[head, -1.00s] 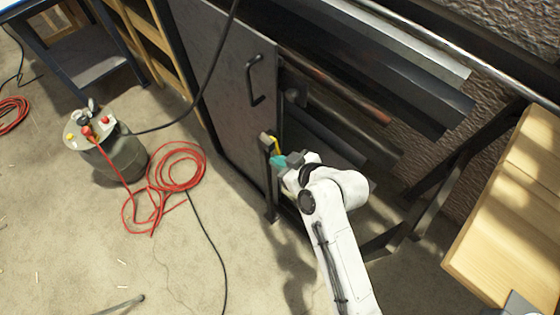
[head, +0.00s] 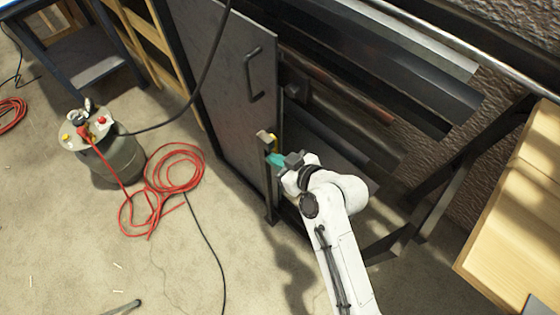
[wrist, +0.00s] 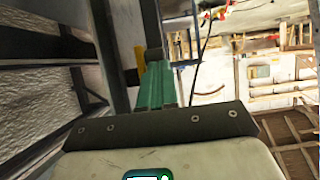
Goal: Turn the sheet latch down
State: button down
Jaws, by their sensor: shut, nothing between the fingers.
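A grey sheet panel (head: 232,90) with a black bar handle stands upright in the head view. A dark post (head: 268,185) stands at its near edge, with a pale block (head: 263,136) on top. A small yellow piece, which looks like the latch (head: 275,142), shows beside that block; it also shows in the wrist view (wrist: 140,60), left of the fingertips. My gripper (head: 272,159) has teal fingers, shut and empty, just below the yellow piece. In the wrist view the fingers (wrist: 155,72) point up at a grey block. I cannot tell whether they touch the latch.
Dark rack bars and long metal pieces (head: 400,60) lie behind and right of my gripper. A wooden bench (head: 520,215) is at the right. A grey canister (head: 115,155) and a coiled red hose (head: 175,175) are on the floor at left. Open floor lies in front.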

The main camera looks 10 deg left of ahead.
jog(key=shift+r, duration=0.1)
jog(key=shift+r+p, duration=0.75)
jog(key=v, duration=1)
jog(key=shift+s+d+p, duration=0.25)
jog(key=shift+d+p, duration=0.05)
jog(key=shift+p, duration=0.1)
